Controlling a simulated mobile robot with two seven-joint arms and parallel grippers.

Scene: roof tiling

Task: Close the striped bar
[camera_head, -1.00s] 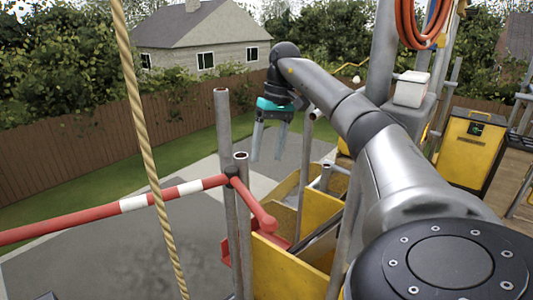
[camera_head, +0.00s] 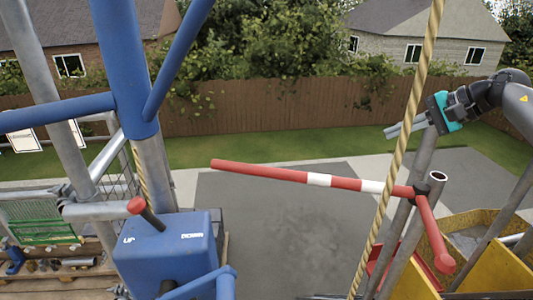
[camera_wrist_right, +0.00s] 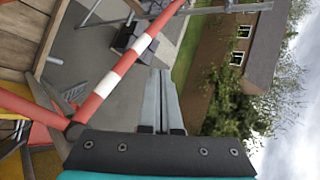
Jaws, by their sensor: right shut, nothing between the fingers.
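The red and white striped bar (camera_head: 319,180) sticks out to the left from a grey post at the right in the head view. Its left end is free over the grey paving. Its short red handle part (camera_head: 433,236) bends down right of the pivot. My right gripper (camera_head: 392,131) is shut and empty, above and beyond the bar's pivot, apart from it. In the right wrist view its fingers (camera_wrist_right: 158,95) lie together, and the striped bar (camera_wrist_right: 118,70) runs diagonally to their left. My left gripper is not in view.
A blue hoist box (camera_head: 168,252) with a red-tipped lever and blue tubes stands left of the bar's free end. A rope (camera_head: 409,120) hangs in front of the bar. Yellow bins (camera_head: 480,225) stand at the right. The paving between is clear.

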